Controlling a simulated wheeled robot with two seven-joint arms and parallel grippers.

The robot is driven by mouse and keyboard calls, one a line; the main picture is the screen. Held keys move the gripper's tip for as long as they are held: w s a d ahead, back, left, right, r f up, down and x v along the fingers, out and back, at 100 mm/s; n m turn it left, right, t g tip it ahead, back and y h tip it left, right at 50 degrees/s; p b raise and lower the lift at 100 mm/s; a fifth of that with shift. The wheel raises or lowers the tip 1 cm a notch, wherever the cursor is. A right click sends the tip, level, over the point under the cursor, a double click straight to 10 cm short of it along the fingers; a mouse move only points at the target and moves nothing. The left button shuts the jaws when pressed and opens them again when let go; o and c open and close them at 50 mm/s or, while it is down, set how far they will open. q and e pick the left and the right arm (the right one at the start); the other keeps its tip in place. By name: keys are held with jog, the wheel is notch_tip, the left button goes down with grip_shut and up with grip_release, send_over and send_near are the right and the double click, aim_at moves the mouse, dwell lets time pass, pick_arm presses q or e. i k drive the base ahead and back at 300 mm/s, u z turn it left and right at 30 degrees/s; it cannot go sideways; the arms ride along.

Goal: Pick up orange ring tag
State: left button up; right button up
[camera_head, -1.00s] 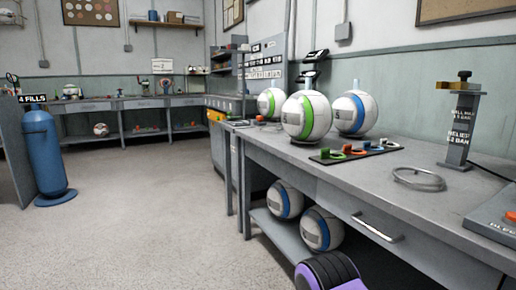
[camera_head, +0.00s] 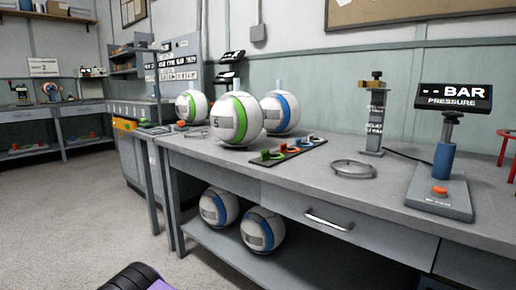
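The orange ring tag (camera_head: 290,150) lies on a dark mat (camera_head: 316,141) on the workbench, in a row with other coloured tags. A green ring tag (camera_head: 272,155) is in front of it on the left, and a blue tag (camera_head: 304,143) is behind it on the right. The tags are small here, so their fine shape is hard to tell. Neither of my grippers shows in the head view.
A green-striped ball (camera_head: 237,118) and a blue-striped ball (camera_head: 281,113) stand behind the mat. A metal ring (camera_head: 353,169) lies right of it. A post (camera_head: 374,118) and a pressure gauge unit (camera_head: 444,182) stand farther right. Two balls rest on the lower shelf (camera_head: 216,252).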

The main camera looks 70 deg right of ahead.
aim_at(283, 147)
jog(key=z, duration=0.05)
jog(key=i, duration=1.5)
jog(key=z, duration=4.05)
